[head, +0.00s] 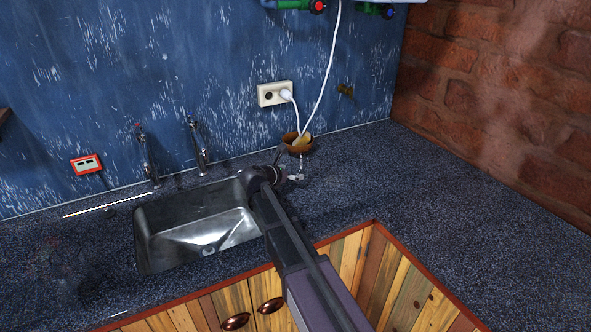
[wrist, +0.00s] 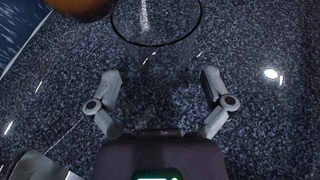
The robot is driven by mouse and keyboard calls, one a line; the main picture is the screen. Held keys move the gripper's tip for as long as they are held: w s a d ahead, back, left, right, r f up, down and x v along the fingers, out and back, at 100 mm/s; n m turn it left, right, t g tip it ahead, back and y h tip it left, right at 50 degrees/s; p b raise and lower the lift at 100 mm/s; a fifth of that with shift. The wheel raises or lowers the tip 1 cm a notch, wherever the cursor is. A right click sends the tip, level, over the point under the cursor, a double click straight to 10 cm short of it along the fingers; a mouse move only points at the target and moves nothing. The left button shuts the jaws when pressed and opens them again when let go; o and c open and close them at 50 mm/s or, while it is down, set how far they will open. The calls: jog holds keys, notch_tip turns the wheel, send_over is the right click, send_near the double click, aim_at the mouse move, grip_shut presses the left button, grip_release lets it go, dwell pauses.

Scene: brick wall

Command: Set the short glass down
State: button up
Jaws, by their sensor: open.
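The short glass (wrist: 157,44) is clear with a dark round rim, and shows at the top middle of the wrist view, over the dark speckled counter (head: 440,200). It looks upright, but its base is hard to make out. My gripper (wrist: 160,76) is open, with its two fingers spread apart on the near side of the glass. I see no finger pressed on the glass. In the head view my gripper (head: 294,177) is small, over the counter right of the sink, and I cannot make out the glass clearly there.
A brown bowl (head: 291,145) with something pale in it stands behind my gripper, close to the glass in the wrist view (wrist: 78,6). The metal sink (head: 190,222) is to the left. A white cable (head: 321,90) hangs at the wall. The counter to the right is clear.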

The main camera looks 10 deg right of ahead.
jog(key=p+v, duration=0.2)
jog(key=v, duration=0.5)
jog(key=shift+s+a+r, duration=0.1)
dwell(0.5)
jog(key=shift+s+d+r+m+p, duration=0.15)
jog(key=shift+s+d+m+p, duration=0.15)
jog(key=shift+p, duration=0.2)
jog(key=s+d+r+m+g+y+p, duration=0.2)
jog(key=s+r+m+g+y+p, duration=0.1)
jog(key=s+m+p, duration=0.4)
jog(key=s+d+r+m+g+y+p, duration=0.3)
jog(key=s+r+m+y+p, duration=0.1)
jog(key=s+m+p, duration=0.4)
jog(key=s+d+r+m+g+y+p, duration=0.2)
jog(key=s+d+r+m+y+p, duration=0.1)
jog(key=s+m+p, duration=0.4)
jog(key=s+r+m, duration=0.1)
jog(key=s+m, duration=0.1)
jog(key=m, duration=0.1)
jog(key=shift+r+g, duration=0.2)
jog(key=shift+g, duration=0.2)
